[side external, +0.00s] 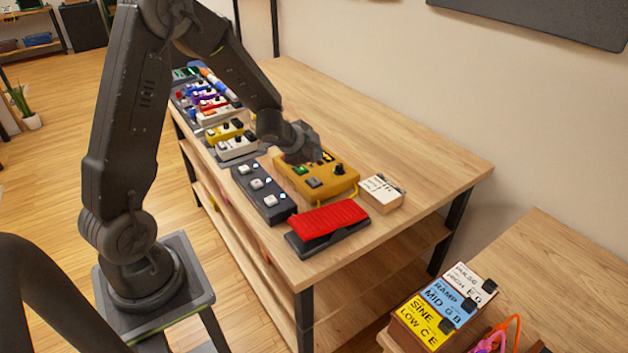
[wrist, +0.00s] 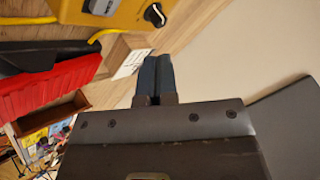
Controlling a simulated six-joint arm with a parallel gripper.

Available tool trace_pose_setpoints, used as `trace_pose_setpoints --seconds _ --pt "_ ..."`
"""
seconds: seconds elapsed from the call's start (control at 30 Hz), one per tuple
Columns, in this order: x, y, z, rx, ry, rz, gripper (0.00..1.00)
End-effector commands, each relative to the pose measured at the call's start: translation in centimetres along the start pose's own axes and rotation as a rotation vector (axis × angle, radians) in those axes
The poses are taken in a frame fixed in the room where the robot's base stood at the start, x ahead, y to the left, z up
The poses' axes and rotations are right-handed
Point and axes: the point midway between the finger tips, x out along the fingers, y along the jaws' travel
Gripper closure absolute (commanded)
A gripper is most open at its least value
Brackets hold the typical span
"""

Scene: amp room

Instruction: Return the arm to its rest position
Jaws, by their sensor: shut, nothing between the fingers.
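My gripper (side external: 304,154) hangs at the end of my bent arm, over the back part of the yellow-orange box (side external: 318,181) on the wooden table. The side view does not clearly show whether its fingers touch the box. In the wrist view my two dark fingers (wrist: 154,66) are pressed together with nothing between them. The yellow box also shows at the top of the wrist view (wrist: 122,12), with a black knob and a yellow cable.
A red pedal (side external: 328,219), a grey three-switch box (side external: 262,192) and a white card block (side external: 381,192) surround the yellow box. Several small pedals (side external: 215,115) line the table's left edge. The wooden tabletop (side external: 370,125) is bare behind. Labelled cards (side external: 440,305) lie on another table.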

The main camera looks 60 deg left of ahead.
Motion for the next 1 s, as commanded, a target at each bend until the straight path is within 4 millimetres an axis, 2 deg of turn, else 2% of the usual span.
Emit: trace_pose_setpoints --seconds 0.27,0.37,0.43,0.57,0.67,0.87,1.0 --pt "-0.1 0.0 -0.1 -0.002 -0.001 -0.002 1.0" --pt "-1.0 -0.4 -0.8 -0.015 -0.014 -0.024 1.0" --pt "-2.6 -0.8 -1.8 -0.043 -0.035 -0.056 1.0" --pt "-7.3 -1.2 -4.2 -0.138 -0.093 -0.126 1.0" --pt "-11.5 -0.4 -5.7 -0.238 -0.138 -0.154 1.0" --pt "-19.7 3.6 -7.2 -0.445 -0.204 -0.122 1.0" --pt "-24.8 7.7 -7.4 -0.571 -0.233 -0.031 1.0"
